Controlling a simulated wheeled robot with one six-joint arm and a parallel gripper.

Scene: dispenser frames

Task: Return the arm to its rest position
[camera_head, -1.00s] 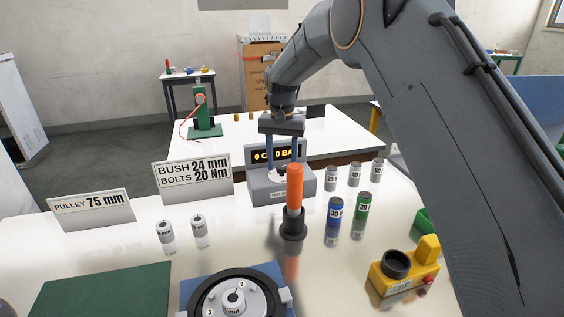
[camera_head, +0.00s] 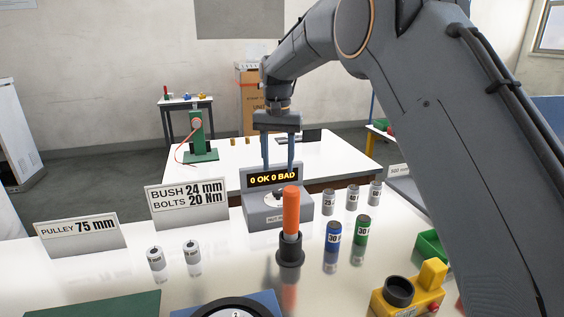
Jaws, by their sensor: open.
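My arm reaches in from the right edge and arches over the white table (camera_head: 110,275). My gripper (camera_head: 278,166) points down with its two dark blue fingers apart and nothing seen between them. Whether the fingertips touch the device cannot be told. An orange-handled tool (camera_head: 291,212) stands upright in a black holder (camera_head: 290,250) in front of the device, apart from my gripper.
Several labelled cylinders stand right of the holder, among them a blue one (camera_head: 333,236) and a green one (camera_head: 361,231). Two white cylinders (camera_head: 156,259) stand left. A yellow device (camera_head: 408,292) is at front right. Signs (camera_head: 187,207) stand at back left.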

